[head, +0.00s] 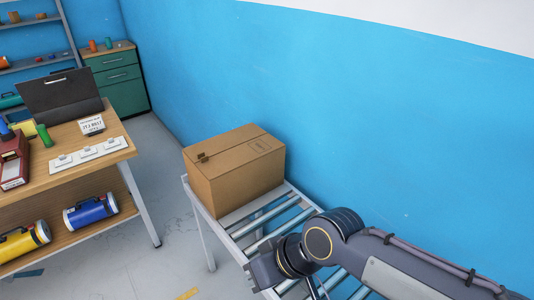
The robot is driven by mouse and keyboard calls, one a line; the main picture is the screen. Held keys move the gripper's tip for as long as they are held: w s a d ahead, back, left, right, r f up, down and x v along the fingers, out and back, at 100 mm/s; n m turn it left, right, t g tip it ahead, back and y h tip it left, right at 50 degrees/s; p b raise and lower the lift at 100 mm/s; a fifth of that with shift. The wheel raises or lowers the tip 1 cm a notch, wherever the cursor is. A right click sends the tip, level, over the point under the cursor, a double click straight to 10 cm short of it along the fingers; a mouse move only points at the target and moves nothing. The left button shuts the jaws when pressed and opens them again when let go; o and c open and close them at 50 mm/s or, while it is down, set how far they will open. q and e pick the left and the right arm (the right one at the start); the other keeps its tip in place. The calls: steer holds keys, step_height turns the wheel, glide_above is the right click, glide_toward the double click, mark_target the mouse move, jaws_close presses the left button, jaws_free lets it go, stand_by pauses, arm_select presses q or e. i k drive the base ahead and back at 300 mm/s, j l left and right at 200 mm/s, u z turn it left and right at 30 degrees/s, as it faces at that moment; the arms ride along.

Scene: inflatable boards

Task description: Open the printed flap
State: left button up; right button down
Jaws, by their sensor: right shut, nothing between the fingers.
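A closed brown cardboard box (222,186) stands on the roller conveyor against the blue wall. Its top is flat, with a seam running across it and a small dark piece of tape at the left end. The top flap (245,156) on the near right side of the seam carries a printed mark (260,146) and lies down. My right gripper (258,273) is low over the conveyor, in front of the box and apart from it. It is shut and empty; its fingertips are hard to make out. My left gripper is not in view.
The conveyor (240,217) has bare rollers in front of the box, partly under my right arm. A green cabinet (121,88) and shelves are behind. Floor between bench and conveyor is mostly clear.

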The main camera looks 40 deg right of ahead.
mark_target(215, 167)
steer(key=z, duration=1.2)
steer(key=i+j+u, duration=0.15)
steer(key=i+j, duration=0.55)
steer(key=i+j+u, duration=0.2)
steer(key=i+j, duration=0.4)
steer(key=i, duration=0.25)
